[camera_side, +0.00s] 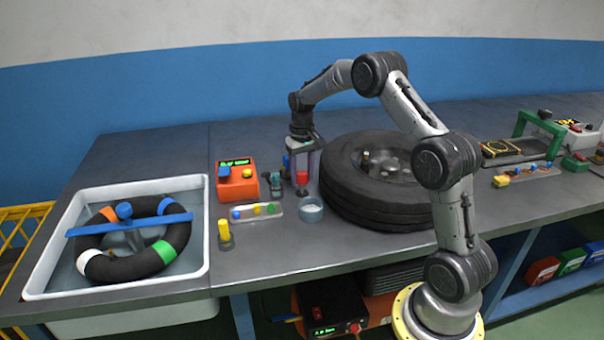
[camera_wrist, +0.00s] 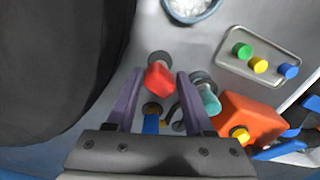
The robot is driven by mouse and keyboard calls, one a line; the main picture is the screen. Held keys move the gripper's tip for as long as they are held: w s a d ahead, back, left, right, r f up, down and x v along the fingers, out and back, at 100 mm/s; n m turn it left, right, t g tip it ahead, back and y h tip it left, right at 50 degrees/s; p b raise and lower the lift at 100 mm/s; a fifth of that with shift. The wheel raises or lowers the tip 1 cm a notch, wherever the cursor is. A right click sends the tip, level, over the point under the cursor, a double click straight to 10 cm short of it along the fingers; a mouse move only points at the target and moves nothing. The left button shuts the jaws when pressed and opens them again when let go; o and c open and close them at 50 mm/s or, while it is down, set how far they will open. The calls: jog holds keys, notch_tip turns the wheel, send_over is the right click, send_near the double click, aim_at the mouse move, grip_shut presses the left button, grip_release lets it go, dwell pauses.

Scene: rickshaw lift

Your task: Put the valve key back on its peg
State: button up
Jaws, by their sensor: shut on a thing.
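My gripper (camera_side: 302,180) points straight down over the bench, left of the big tyre. It is shut on a small red-topped piece with a dark lower end, which I take to be the valve key (camera_wrist: 160,77). The red part also shows between the fingers in the side view (camera_side: 302,177). I cannot tell whether its dark end touches the bench. A teal-and-dark upright piece (camera_wrist: 208,98) stands close to the right finger in the wrist view. A blue piece with a yellow part (camera_wrist: 152,122) shows behind the key. I cannot tell which of these is the peg.
An orange box (camera_side: 236,186), a tray of coloured caps (camera_side: 262,212) and a round dish (camera_side: 311,210) lie nearby. A yellow-handled piece (camera_side: 225,236) stands beside the white sink (camera_side: 207,240). The front bench strip is clear.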

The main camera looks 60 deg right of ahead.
jog(key=shift+f, duration=0.85)
dwell(0.5)
jog(key=o, duration=1.2)
jog(key=shift+o, duration=0.4)
jog(key=shift+o, duration=0.7)
jog(key=shift+r, duration=0.1)
jog(key=shift+r, duration=3.45)
